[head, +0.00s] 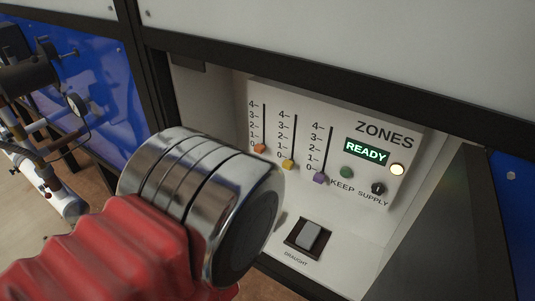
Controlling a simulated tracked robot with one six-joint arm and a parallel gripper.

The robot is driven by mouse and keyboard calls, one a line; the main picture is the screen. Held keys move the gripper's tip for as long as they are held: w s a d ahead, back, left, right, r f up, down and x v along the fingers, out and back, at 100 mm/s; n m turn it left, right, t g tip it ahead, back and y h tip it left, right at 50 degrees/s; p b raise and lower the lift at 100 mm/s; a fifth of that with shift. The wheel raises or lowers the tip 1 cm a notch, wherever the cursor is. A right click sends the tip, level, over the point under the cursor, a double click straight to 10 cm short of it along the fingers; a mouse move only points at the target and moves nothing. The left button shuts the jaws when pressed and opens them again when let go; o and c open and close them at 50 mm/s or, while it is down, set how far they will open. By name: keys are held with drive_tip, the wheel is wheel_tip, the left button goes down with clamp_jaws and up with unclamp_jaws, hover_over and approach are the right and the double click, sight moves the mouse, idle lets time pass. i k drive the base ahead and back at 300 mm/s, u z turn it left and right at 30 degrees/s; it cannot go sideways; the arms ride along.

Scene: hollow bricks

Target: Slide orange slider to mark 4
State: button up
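The orange slider (260,148) is the leftmost of three sliders on the white ZONES panel (340,122) in the head view. Its knob sits at the bottom of its vertical slot, by mark 0. Mark 4 is at the top of the same scale. A ribbed red sleeve and a banded metal cylinder, which look like part of my arm, fill the lower left in front of the panel. No gripper fingers show, so I cannot see whether anything is held.
The yellow slider (289,164) and purple slider (320,178) sit low in their slots to the right. A green READY display (366,151), a green button (347,172), a lit lamp (397,169) and a black knob (378,188) are farther right. A DRAUGHT switch (309,235) lies below. Dark frame bars edge the recess.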

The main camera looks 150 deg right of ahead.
sight(259, 148)
drive_tip(key=u, duration=0.95)
drive_tip(key=i, duration=0.25)
drive_tip(key=z, duration=3.2)
drive_tip(key=i, duration=0.35)
drive_tip(key=z, duration=0.7)
drive_tip(key=i, duration=0.6)
drive_tip(key=u, duration=0.15)
